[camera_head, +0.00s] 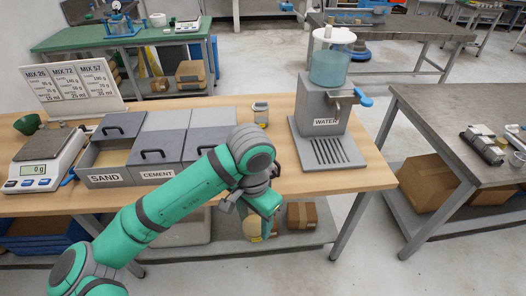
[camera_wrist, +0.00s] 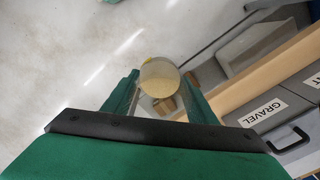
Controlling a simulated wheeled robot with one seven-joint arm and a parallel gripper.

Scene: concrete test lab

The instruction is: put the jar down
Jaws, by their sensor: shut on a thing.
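My gripper (camera_head: 260,208) is shut on a clear jar (camera_head: 251,229) with pale sand-coloured contents. In the wrist view the jar (camera_wrist: 160,76) sits between the two green fingers of my gripper (camera_wrist: 160,98), its round end facing the camera. In the head view my gripper hangs in front of the wooden table's (camera_head: 346,178) front edge, with the jar partly hidden by the fingers. The jar appears held clear of the tabletop.
A GRAVEL bin (camera_wrist: 265,108) shows in the wrist view. Boxes (camera_head: 301,215) sit below.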

